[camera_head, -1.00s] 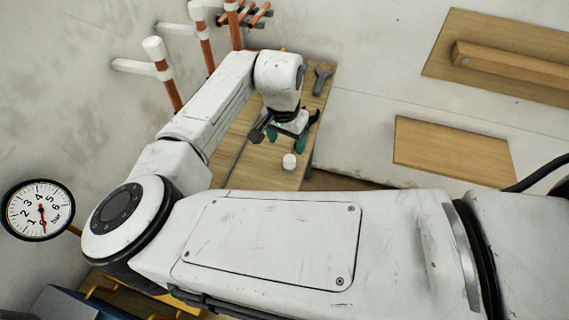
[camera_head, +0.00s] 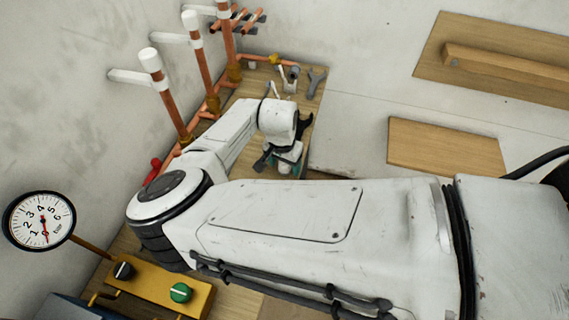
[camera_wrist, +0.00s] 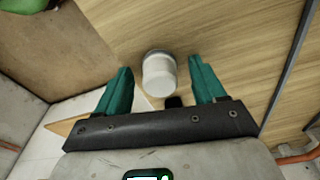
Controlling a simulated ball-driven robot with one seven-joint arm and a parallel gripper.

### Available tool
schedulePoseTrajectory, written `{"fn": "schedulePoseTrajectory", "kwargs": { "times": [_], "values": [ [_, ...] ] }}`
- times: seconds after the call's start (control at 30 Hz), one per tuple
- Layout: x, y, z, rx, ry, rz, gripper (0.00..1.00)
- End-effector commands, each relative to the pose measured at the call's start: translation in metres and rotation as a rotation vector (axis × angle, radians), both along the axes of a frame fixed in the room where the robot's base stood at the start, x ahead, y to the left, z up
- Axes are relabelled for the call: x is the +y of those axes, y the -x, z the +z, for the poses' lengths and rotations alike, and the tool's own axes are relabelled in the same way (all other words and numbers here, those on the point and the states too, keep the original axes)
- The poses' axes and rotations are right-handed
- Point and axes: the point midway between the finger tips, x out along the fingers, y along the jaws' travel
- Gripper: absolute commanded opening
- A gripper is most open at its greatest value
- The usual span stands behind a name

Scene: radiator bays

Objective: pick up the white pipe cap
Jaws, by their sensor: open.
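The white pipe cap (camera_wrist: 159,76) stands on the wooden bench in the wrist view, a short white cylinder. My gripper (camera_wrist: 160,68) is open, with one green finger on each side of the cap and a visible gap to both. How far the fingertips are above the bench is hard to tell. In the head view my gripper (camera_head: 287,166) points down near the bench's right edge. The loose cap is hidden there behind my arm.
Copper pipes with white tops (camera_head: 192,22) stand along the wall at left. A wrench (camera_head: 316,82) and small fittings lie at the bench's far end. A gauge (camera_head: 40,220) and a yellow box (camera_head: 160,287) with knobs are at lower left. A wooden panel (camera_head: 447,146) is at right.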

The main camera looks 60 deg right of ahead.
Motion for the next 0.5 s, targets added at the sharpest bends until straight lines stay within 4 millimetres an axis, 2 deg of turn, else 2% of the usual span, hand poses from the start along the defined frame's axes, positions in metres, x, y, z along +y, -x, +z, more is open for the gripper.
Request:
{"fn": "schedulePoseTrajectory", "kwargs": {
  "times": [0.13, 0.5],
  "values": [
    [0.0001, 0.0001, 0.0001, 0.000, 0.000, 0.000, 0.68],
    [0.0002, 0.0000, 0.0004, 0.000, 0.000, 0.000, 0.33]
  ]
}}
